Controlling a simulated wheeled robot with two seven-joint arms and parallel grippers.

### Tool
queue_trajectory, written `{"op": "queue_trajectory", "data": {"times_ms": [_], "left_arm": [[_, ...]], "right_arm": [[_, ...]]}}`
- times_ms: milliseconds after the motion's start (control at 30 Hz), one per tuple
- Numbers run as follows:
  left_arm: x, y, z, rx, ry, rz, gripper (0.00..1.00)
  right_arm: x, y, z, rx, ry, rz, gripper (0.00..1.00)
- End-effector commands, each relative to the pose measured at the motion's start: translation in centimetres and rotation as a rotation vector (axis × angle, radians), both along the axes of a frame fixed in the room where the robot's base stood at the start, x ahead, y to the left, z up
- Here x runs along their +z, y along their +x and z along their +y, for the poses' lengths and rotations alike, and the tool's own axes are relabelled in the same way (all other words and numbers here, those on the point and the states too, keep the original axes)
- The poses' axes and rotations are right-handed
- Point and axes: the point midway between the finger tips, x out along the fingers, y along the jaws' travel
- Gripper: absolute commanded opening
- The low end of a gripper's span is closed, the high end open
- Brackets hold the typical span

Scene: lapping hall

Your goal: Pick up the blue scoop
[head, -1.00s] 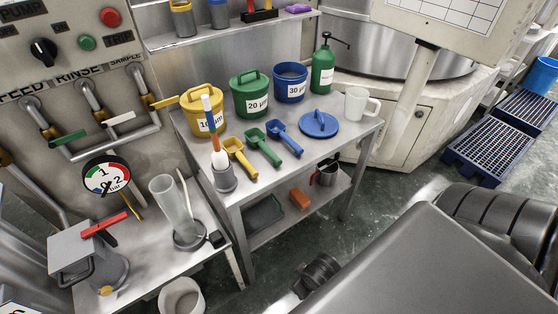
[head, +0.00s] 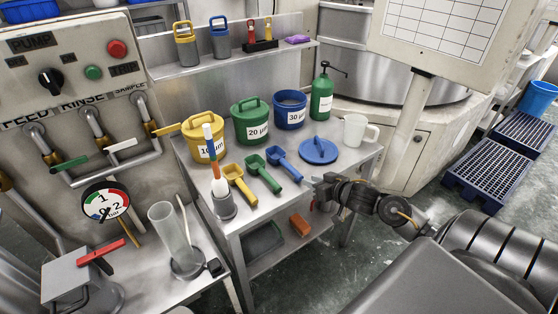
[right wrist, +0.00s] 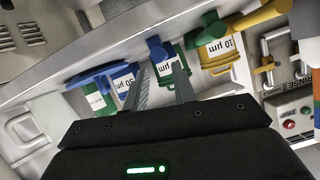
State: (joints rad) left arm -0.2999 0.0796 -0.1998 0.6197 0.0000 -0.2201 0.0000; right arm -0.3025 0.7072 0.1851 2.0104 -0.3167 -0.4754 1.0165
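The blue scoop (head: 285,164) lies on the steel table, right of the green scoop (head: 263,174) and the yellow scoop (head: 239,184). My right gripper (head: 317,188) is at the table's front edge, to the right of the blue scoop's handle and apart from it. In the right wrist view, its two fingers (right wrist: 162,84) stand apart with nothing between them. The blue scoop (right wrist: 156,48) shows there beyond the fingertips, partly overlapping the tubs behind. My left gripper is not in view.
The blue lid (head: 318,150) lies right of the blue scoop, with a white mug (head: 355,130) beyond. Yellow (head: 203,138), green (head: 249,120) and blue (head: 289,110) tubs stand behind the scoops. A holder with a brush (head: 223,204) stands at the table's left corner.

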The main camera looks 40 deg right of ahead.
Motion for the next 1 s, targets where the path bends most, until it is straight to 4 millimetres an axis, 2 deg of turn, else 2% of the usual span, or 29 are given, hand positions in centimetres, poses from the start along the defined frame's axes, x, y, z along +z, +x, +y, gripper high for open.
{"op": "queue_trajectory", "data": {"times_ms": [100, 233, 533, 833, 1000], "left_arm": [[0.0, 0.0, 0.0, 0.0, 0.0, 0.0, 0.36], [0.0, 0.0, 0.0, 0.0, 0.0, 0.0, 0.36], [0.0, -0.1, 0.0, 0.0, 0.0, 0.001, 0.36], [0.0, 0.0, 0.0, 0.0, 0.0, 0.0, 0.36], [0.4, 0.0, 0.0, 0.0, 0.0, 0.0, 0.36]], "right_arm": [[0.8, 0.6, -0.6, 0.009, 0.021, -0.02, 0.27], [0.7, 1.0, -0.6, 0.009, 0.025, -0.023, 0.27], [-1.0, 4.9, -0.3, 0.008, 0.026, -0.023, 0.27], [-1.5, 6.0, -0.2, 0.009, 0.024, -0.021, 0.27], [-2.4, 8.1, -0.1, 0.007, 0.027, -0.022, 0.27]]}}
